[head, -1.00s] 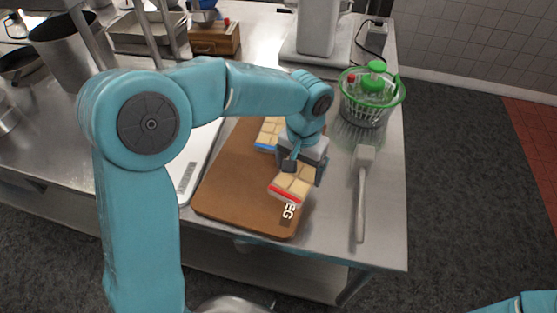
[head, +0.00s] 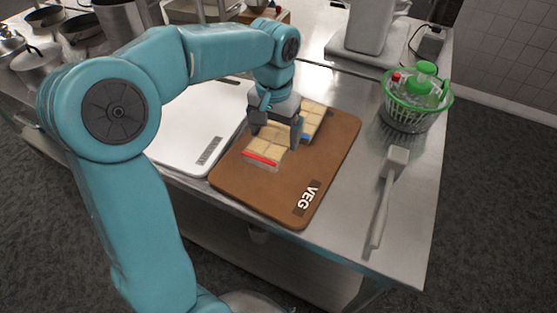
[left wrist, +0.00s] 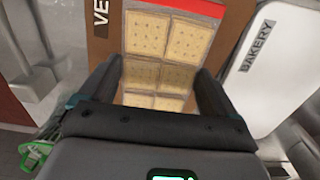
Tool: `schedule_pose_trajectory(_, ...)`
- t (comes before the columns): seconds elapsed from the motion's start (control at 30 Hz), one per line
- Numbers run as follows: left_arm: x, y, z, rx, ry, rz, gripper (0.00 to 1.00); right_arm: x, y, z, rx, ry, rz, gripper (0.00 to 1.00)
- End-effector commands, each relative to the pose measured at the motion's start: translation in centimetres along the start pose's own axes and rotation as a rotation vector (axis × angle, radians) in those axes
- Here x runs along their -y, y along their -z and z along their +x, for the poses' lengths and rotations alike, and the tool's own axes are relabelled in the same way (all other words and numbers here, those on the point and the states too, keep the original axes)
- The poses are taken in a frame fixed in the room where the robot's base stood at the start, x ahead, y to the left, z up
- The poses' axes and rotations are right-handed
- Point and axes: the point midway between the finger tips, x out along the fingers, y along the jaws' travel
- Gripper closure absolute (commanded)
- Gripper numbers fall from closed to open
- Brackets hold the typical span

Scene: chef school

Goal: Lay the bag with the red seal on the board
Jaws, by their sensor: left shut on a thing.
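The bag with the red seal (head: 262,157) holds square tan crackers. My left gripper (head: 277,138) is shut on it, with a finger on either side. The bag is over the left part of the brown VEG board (head: 330,165), low; I cannot tell whether it touches the wood. In the left wrist view the bag (left wrist: 160,52) lies between the fingers, its red seal at the far end, with the brown board (left wrist: 112,38) behind it. A second cracker bag with a blue seal (head: 314,117) lies on the board behind the gripper. My right gripper is not in view.
A white board (head: 190,130) labelled BAKERY in the left wrist view (left wrist: 275,70) lies left of the brown one. The brown board's front and right parts are bare.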

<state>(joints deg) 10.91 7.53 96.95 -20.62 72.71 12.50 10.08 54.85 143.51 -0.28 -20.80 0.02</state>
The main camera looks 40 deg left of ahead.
Motion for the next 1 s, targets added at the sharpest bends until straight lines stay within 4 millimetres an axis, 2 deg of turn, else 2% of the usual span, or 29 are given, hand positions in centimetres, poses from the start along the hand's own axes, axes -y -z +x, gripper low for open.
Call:
schedule_pose_trajectory(0.03, 0.0, -0.1, 1.6, 0.006, 0.001, -0.001, 0.42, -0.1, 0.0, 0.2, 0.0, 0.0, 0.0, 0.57)
schedule_pose_trajectory(0.13, -0.1, 0.0, 3.7, 0.003, 0.001, 0.0, 0.42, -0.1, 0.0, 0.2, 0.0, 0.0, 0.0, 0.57)
schedule_pose_trajectory(0.37, -0.3, 0.0, 6.1, 0.002, 0.0, 0.002, 0.42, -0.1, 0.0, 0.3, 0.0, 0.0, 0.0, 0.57)
schedule_pose_trajectory(0.57, -0.4, 0.0, 9.2, 0.003, 0.001, 0.002, 0.42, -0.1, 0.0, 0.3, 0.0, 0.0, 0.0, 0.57)
schedule_pose_trajectory(1.0, -0.5, 0.1, 10.1, -0.002, 0.0, 0.002, 0.42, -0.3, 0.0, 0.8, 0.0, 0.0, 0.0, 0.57)
